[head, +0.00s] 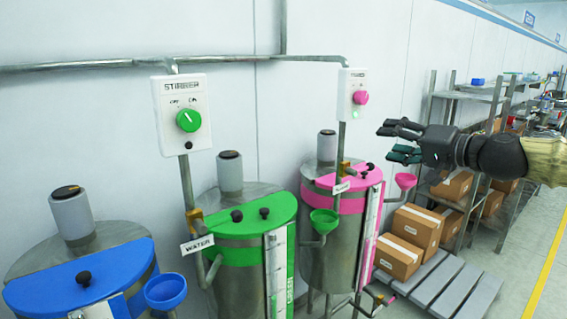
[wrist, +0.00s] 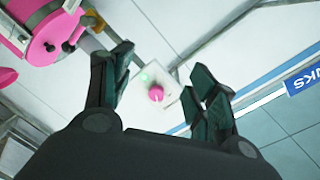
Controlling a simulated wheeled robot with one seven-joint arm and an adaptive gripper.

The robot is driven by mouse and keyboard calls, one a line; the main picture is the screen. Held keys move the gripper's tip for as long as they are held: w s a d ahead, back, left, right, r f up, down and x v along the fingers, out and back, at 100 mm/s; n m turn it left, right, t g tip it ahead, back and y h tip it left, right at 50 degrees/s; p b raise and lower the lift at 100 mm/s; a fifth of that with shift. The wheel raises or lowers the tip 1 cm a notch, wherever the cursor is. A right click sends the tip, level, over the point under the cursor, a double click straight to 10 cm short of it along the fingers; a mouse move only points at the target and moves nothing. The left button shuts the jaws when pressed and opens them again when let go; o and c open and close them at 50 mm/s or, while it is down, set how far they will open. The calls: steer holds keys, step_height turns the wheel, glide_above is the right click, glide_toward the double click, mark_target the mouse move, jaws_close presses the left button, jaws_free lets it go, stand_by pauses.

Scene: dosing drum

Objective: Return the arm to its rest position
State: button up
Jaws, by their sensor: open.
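My gripper (head: 398,142) is at the end of my arm at the right of the head view. It points left, with its fingers spread and nothing between them. In the wrist view my gripper (wrist: 165,92) is also open and empty. Beyond its fingers the pink knob (wrist: 156,93) shows on its white switch box (wrist: 175,82). In the head view that pink knob (head: 361,98) is to the left of my gripper, apart from it, with a small green light below it.
Drums with a blue lid (head: 50,292), a green lid (head: 245,218) and a pink lid (head: 345,180) stand along the wall. A green knob (head: 188,120) is on another box. Cartons (head: 398,257) sit on a grey pallet (head: 470,298). A metal rack (head: 490,95) stands behind my arm.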

steer(key=s+a+f+g+h, duration=0.2)
steer(key=s+f, duration=0.1)
steer(key=f, duration=1.2)
steer(key=s+a+f+g+h, duration=0.1)
steer(key=s+a+f+g, duration=0.15)
steer(key=f, duration=1.15)
steer(key=s+a+f+g+h, duration=0.2)
steer(key=s+a+f, duration=0.1)
steer(key=f, duration=1.2)
steer(key=s+d+f+n+g+h, duration=0.1)
steer(key=s+f+g, duration=0.1)
steer(key=s+f, duration=0.7)
steer(key=s+d+f+n+g+h, duration=0.1)
steer(key=s+d+f+g+h, duration=0.1)
steer(key=s+f, duration=0.7)
steer(key=s+d+f+n+g+h, duration=0.1)
steer(key=s+f, duration=0.8)
steer(key=s, duration=0.9)
steer(key=shift+s+d+f+n+g+h, duration=0.3)
steer(key=shift+d+f+g+h, duration=0.15)
steer(key=shift+g, duration=0.4)
